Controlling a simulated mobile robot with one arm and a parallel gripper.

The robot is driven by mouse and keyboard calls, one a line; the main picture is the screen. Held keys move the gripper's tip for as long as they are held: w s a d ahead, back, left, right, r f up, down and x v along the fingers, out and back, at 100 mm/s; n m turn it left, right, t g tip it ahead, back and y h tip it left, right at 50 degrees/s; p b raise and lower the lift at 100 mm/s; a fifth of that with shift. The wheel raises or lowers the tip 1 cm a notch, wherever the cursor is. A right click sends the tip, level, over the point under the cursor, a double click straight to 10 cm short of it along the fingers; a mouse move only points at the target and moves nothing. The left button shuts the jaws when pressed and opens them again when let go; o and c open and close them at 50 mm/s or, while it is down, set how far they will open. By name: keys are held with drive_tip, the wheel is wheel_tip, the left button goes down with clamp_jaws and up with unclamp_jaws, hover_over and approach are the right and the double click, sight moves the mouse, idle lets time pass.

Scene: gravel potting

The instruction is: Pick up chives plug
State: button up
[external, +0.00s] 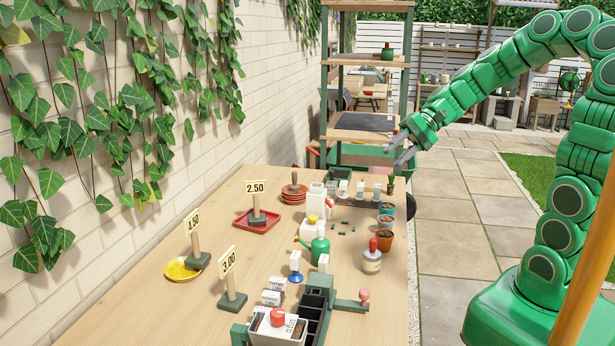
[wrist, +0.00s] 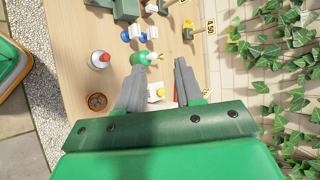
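I cannot tell which item is the chives plug; no label can be read as chives. A dark green rack (external: 352,201) at the far end of the table holds several small pieces with pale tops and a dark one. Small dark green pieces (external: 344,231) lie on the table in front of it. My gripper (external: 402,155) is raised above the table's far end, apart from everything on it. In the wrist view my gripper (wrist: 160,88) is open, its two grey fingers spread and pointing down over the table, with nothing held.
A dark divided tray (external: 314,310) is at the front. Price signs (external: 230,280) stand on the left. Wood is bare at front left.

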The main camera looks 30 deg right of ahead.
drive_tip(key=w+d+m+t+y, duration=0.25)
drive_tip(key=w+m+t, duration=0.2)
drive_tip(key=w, duration=0.65)
drive_tip(key=m+t+h, duration=0.7)
drive_tip(key=m+h, duration=0.2)
drive_tip(key=m, duration=1.3)
hover_over(391, 185)
drive_tip(key=s+d, duration=0.2)
drive_tip(key=s, duration=0.3)
wheel_tip(391, 185, down, 24)
drive_tip(key=shift+d+r, duration=0.1)
drive_tip(key=shift+r, duration=0.1)
drive_tip(key=shift+f, duration=0.15)
drive_tip(key=shift+x, duration=0.95)
drive_tip(key=shift+r+x, duration=0.15)
drive_tip(key=shift+x, duration=0.9)
drive_tip(key=shift+r+x, duration=0.1)
drive_tip(key=shift+x, duration=1.8)
